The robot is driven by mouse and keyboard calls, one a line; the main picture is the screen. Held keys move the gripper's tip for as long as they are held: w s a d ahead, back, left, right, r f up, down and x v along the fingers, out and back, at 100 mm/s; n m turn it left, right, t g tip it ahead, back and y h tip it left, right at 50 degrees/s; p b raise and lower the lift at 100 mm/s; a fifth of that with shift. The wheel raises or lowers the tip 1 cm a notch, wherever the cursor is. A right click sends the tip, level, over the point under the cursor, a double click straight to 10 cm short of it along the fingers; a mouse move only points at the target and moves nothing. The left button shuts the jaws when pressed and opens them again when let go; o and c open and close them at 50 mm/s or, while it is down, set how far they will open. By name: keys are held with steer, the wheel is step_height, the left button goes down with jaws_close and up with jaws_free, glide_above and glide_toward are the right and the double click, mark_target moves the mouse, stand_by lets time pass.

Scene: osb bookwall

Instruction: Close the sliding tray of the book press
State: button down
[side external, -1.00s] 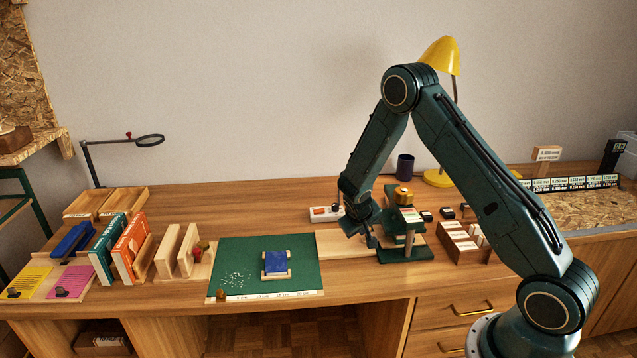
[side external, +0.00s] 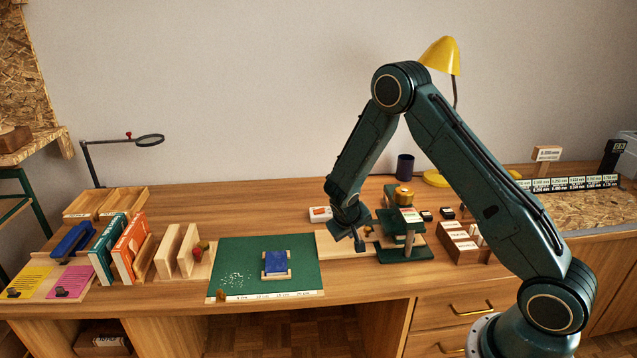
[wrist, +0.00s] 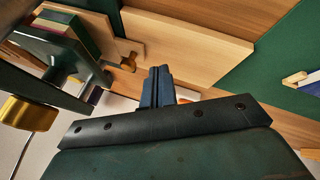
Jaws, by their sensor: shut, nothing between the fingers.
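The book press (side external: 418,252) is dark green with a brass knob on top and stands right of the bench's middle. Its sliding tray (side external: 330,243), a pale wooden board, sticks out to the left of the press. The tray also shows in the wrist view (wrist: 200,52), with a small brass-coloured knob (wrist: 128,62) on it near the press. My gripper (side external: 360,246) is shut and empty, pointing down over the tray, left of the press. In the wrist view its fingertips (wrist: 158,72) appear close to the tray's edge; contact cannot be told.
A green cutting mat (side external: 235,260) with a blue book (side external: 275,262) lies left of the tray. A small white box (side external: 320,214) sits behind the tray. A wooden rack (side external: 465,245) stands right of the press, and a yellow lamp (side external: 440,60) behind.

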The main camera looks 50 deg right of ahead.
steer(key=v, duration=1)
steer(key=shift+d+r, duration=0.1)
steer(key=s+a+r+t+y, duration=0.1)
steer(key=s+a+r, duration=0.15)
steer(key=r, duration=0.25)
steer(key=s+a+r+n+y, duration=0.1)
steer(key=s+a+r, duration=0.1)
steer(key=s+r, duration=0.3)
steer(key=s+a+r+t+y, duration=0.1)
steer(key=s+a+r+y, duration=0.15)
steer(key=r, duration=0.35)
steer(key=s+a+r+n+y, duration=0.1)
steer(key=s+a+r, duration=0.2)
steer(key=s, duration=0.5)
steer(key=s+a+r+n+t+y, duration=0.1)
steer(key=s+a+r+n, duration=0.1)
steer(key=s, duration=0.5)
steer(key=shift+s+a+r+n, duration=0.3)
steer(key=shift+s+a+r, duration=0.15)
steer(key=shift+a, duration=0.45)
